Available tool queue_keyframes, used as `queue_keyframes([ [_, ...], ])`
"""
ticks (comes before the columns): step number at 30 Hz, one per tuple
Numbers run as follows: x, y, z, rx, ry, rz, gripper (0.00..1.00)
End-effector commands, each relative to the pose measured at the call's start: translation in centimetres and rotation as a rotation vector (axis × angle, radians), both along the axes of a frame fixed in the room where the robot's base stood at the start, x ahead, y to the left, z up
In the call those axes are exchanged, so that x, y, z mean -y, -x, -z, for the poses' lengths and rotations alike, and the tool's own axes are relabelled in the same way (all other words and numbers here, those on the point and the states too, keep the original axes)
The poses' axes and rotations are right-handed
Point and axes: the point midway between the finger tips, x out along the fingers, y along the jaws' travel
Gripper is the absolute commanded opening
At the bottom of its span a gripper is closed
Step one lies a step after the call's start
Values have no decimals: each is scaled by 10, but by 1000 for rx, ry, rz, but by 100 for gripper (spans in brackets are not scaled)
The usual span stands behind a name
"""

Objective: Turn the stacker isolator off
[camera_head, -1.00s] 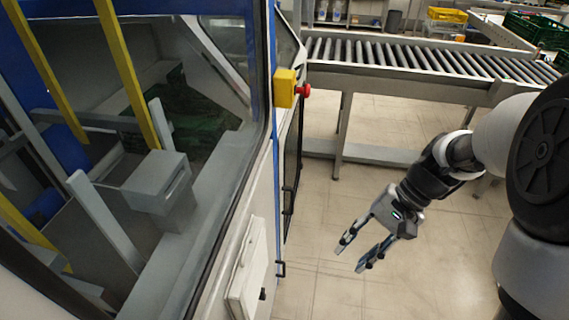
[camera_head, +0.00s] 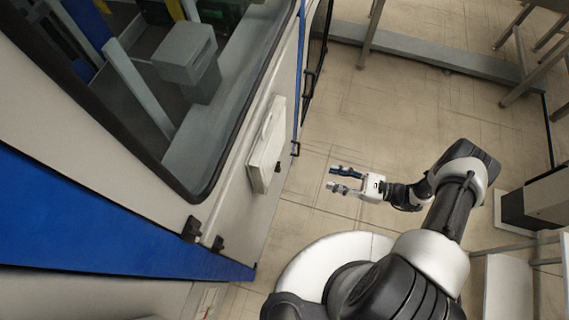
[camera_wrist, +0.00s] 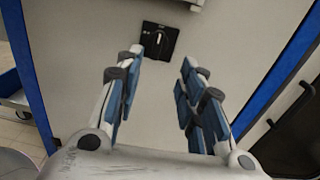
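The isolator (camera_wrist: 160,40) is a small black square plate with a pale knob on the light panel, at top centre in the wrist view. Its knob looks roughly upright, and its markings are too small to read. My gripper (camera_wrist: 162,62) is open and empty, its two blue-padded fingers spread and pointing at the panel below the isolator, apart from it. In the head view my gripper (camera_head: 338,180) points left toward the machine's side, with floor showing between. I cannot clearly make out the isolator plate in the head view.
A white box (camera_head: 266,145) sticks out from the machine's side; a pale edge (camera_wrist: 180,3) shows above the isolator. Blue posts (camera_wrist: 280,75) frame the panel. A dark handle (camera_wrist: 290,105) is at right. Floor (camera_head: 400,110) is clear right of the machine.

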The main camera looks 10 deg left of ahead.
Motion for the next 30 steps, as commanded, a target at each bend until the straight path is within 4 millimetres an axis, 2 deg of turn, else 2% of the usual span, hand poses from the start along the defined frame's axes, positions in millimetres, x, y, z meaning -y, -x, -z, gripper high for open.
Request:
queue_keyframes([
  [5, -10, 4, 7, -16, -20, 21, 36],
  [8, -24, 3, 7, -16, -19, 17, 36],
  [24, -138, -5, 7, -15, -16, 13, 36],
  [30, -166, -7, 7, -14, -16, 16, 36],
])
